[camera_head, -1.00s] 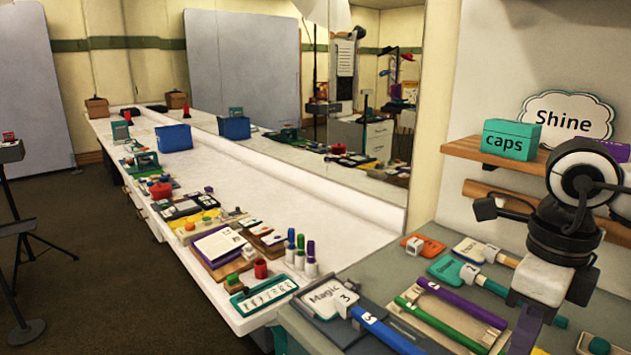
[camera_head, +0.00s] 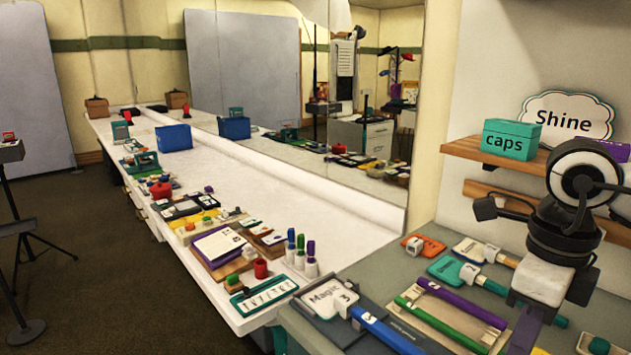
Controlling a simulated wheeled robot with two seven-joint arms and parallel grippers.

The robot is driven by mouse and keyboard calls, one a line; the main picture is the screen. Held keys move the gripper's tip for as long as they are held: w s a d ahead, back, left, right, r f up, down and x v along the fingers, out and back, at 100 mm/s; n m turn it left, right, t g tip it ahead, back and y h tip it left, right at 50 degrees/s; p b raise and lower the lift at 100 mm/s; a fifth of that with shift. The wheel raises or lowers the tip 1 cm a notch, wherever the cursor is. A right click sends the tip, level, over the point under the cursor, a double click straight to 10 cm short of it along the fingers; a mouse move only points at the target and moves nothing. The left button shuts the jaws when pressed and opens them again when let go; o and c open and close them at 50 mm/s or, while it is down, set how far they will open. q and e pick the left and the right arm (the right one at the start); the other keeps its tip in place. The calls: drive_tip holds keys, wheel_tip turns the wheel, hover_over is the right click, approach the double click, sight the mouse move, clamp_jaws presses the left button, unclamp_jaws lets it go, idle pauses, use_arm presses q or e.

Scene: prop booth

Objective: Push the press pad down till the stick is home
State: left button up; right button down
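A sign reading "Magic" (camera_head: 328,298) lies on a dark base at the near-left of the grey worktop. A white block marked 3 (camera_head: 346,301) sits at its right edge, and a blue stick (camera_head: 390,332) runs from there toward the lower right. I cannot tell how deep the stick sits, nor which part is the press pad. What seems to be my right gripper (camera_head: 523,332) hangs at the lower right, above the sticks. Its fingers are dark and partly cut off, so their opening is unclear. My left gripper is out of view.
A green stick (camera_head: 437,322) and a purple stick (camera_head: 462,304) lie beside the blue one. Teal (camera_head: 452,271), white (camera_head: 474,251) and orange (camera_head: 422,246) signs lie behind. A shelf (camera_head: 478,151) holds a teal caps box (camera_head: 510,139). A white counter (camera_head: 290,210) stretches left.

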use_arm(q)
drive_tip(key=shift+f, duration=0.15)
use_arm(e)
drive_tip(key=shift+f, duration=0.2)
drive_tip(key=shift+f+b, duration=0.3)
drive_tip(key=shift+b, duration=0.1)
drive_tip(key=shift+f+b, duration=0.95)
drive_tip(key=shift+f, duration=0.2)
drive_tip(key=shift+s+f+b, duration=0.1)
drive_tip(key=shift+f+b, duration=0.65)
drive_tip(key=shift+f, duration=0.15)
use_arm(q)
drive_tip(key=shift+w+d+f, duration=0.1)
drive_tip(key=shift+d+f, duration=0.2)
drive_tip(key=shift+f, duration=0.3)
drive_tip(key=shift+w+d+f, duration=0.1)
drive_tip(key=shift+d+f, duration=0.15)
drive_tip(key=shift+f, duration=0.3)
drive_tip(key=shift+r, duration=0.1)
